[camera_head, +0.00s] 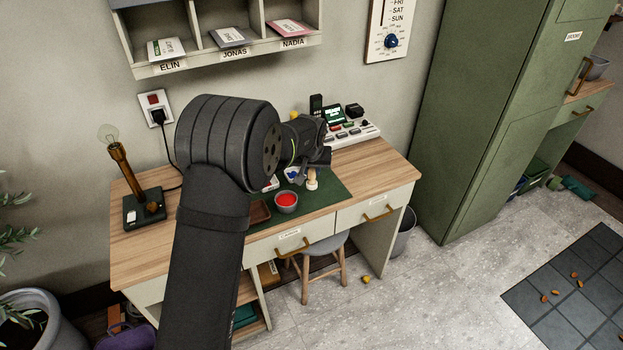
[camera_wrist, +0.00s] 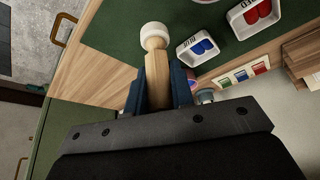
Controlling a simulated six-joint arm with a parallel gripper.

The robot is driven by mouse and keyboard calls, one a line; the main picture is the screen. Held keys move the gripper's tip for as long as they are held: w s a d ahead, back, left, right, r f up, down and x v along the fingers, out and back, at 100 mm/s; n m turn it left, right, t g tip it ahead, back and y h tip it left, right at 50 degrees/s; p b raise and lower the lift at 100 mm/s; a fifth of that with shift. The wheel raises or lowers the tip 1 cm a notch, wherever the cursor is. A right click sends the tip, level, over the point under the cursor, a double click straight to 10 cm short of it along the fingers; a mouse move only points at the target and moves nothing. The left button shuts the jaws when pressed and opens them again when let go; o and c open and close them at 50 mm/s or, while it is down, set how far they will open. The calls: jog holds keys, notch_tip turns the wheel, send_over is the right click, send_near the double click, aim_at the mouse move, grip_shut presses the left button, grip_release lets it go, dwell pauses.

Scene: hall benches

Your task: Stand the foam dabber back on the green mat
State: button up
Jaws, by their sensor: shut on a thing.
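The foam dabber (camera_wrist: 156,63) has a pale wooden handle and a round white foam end. My gripper (camera_wrist: 160,88) is shut on its handle, with a dark blue finger on each side, and the foam end points away from the jaws. In the head view the dabber (camera_head: 312,179) hangs below my gripper (camera_head: 319,163), roughly upright with the foam end down. It is over the right part of the green mat (camera_head: 327,191); I cannot tell whether it touches. The mat (camera_wrist: 113,24) also shows in the wrist view, partly hidden by the jaws.
A grey bowl of red paint (camera_head: 286,203) stands left of the dabber. White trays marked BLUE (camera_wrist: 203,53) and RED (camera_wrist: 252,22) stand near it. A button console (camera_head: 352,133) is behind, and a lamp (camera_head: 141,190) is at the left. The right bench top (camera_head: 372,160) is bare.

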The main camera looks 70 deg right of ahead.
aim_at(312, 178)
jog(key=shift+f, duration=1.95)
jog(key=shift+f, duration=0.15)
jog(key=o, duration=0.9)
jog(key=shift+r, duration=0.25)
jog(key=v, duration=1.2)
